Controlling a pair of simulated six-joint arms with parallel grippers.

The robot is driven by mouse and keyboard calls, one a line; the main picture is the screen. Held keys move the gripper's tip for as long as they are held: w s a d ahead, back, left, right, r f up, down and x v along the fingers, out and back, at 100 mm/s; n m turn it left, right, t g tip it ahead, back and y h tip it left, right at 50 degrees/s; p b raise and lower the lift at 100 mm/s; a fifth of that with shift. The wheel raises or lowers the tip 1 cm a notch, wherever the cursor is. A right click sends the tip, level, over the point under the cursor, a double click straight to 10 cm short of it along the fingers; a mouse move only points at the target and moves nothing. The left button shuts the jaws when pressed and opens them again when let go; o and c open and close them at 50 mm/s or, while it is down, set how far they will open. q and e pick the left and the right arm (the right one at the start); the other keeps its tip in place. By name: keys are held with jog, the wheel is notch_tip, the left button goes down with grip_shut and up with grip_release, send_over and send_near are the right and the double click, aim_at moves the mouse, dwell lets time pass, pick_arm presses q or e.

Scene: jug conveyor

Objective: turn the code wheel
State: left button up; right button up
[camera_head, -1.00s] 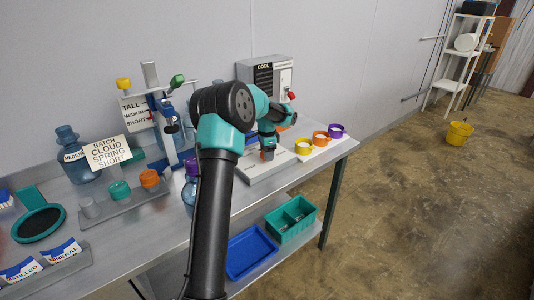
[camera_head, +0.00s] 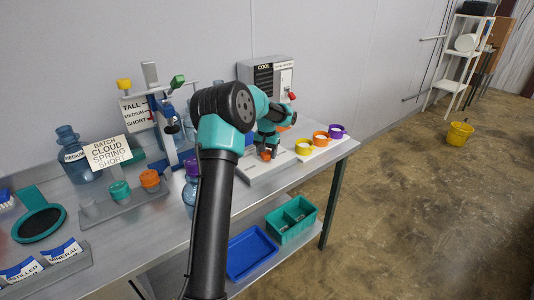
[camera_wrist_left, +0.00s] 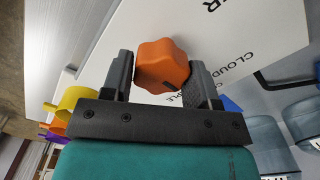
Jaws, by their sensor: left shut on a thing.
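The code wheel, an orange lobed knob (camera_wrist_left: 162,66), sits on a white panel (camera_wrist_left: 225,40) with printed words, "CLOUD" among them, partly cut off in the left wrist view. My left gripper (camera_wrist_left: 165,75) is shut on the knob, one dark finger on each side. In the head view the left gripper (camera_head: 267,148) is at the white panel near the bench's right end, and a bit of the orange knob (camera_head: 266,156) shows below it. A card (camera_head: 107,152) reads "BATCH CLOUD SPRING SHORT". My right gripper is not in view.
A grey "COOL" box (camera_head: 266,75) stands behind the gripper. Yellow (camera_head: 304,146), orange (camera_head: 321,138) and purple (camera_head: 337,131) rings lie to its right. Blue jugs and a height stand (camera_head: 160,115) are left. A blue tray (camera_head: 250,252) is below the bench.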

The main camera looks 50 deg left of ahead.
aim_at(266, 152)
pick_arm(q)
jog(key=n, duration=0.6)
jog(key=shift+s, duration=0.1)
jog(key=shift+n, duration=0.3)
jog(key=o, duration=0.9)
jog(key=shift+r, duration=0.1)
notch_tip(266, 152, up, 17)
jog(key=shift+r, duration=0.15)
dwell(0.6)
